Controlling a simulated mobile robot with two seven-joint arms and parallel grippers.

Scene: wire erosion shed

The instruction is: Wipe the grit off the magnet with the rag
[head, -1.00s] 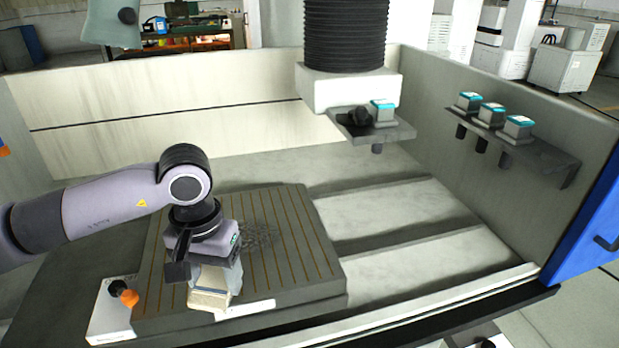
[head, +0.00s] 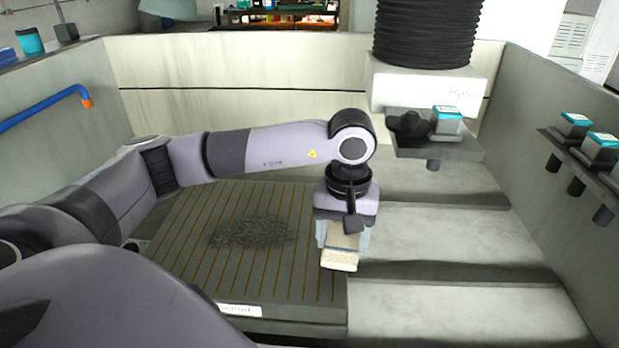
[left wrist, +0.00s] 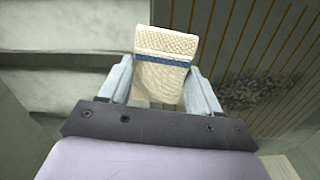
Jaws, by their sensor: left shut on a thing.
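The magnet (head: 180,240) is a dark grey slab with thin brown lines across its top, lying in the machine's tank. A dark, speckled patch of grit (head: 250,232) lies on its middle; it also shows at the right of the left wrist view (left wrist: 250,90). My left gripper (head: 342,240) is shut on the rag (head: 340,260), a cream folded cloth. In the left wrist view the rag (left wrist: 165,48) has a blue stripe and sits between the fingers. The gripper is at the magnet's right edge, right of the grit. I cannot tell whether the rag touches the magnet. My right gripper is out of view.
A black bellows head (head: 425,35) with a white block hangs behind and right of my left gripper. A small shelf (head: 440,148) sits below it. Another shelf (head: 575,165) holds teal-topped fixtures on the right wall. Pale bed strips (head: 440,235) right of the magnet are clear.

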